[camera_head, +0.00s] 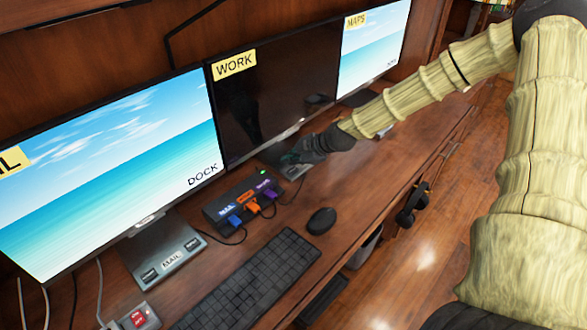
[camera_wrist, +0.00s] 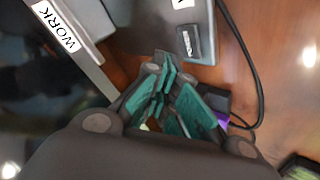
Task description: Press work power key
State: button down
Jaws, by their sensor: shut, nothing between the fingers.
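The WORK monitor (camera_head: 262,105) stands in the middle of the desk with a dark screen. Its label and part of its frame show in the wrist view (camera_wrist: 92,68). Its grey base (camera_wrist: 150,35) carries a dark key (camera_wrist: 190,42), whose lettering I cannot read, and a white label cut off at the top edge. My gripper (camera_head: 290,158) is over the base area in the head view and hides much of it. In the wrist view its teal fingers (camera_wrist: 166,88) are together, empty, near the base's lower edge. Contact with a key cannot be told.
The MAIL monitor (camera_head: 115,165) stands left and the MAPS monitor (camera_head: 373,45) right, both lit. A hub with coloured plugs (camera_head: 240,203), a mouse (camera_head: 321,221) and a keyboard (camera_head: 250,285) lie on the desk. A red-buttoned box (camera_head: 140,318) is front left. Headphones (camera_head: 412,205) hang at the desk's edge.

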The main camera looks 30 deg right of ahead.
aim_at(291, 172)
jog(key=shift+r+p, duration=1.25)
jog(key=shift+r, duration=1.05)
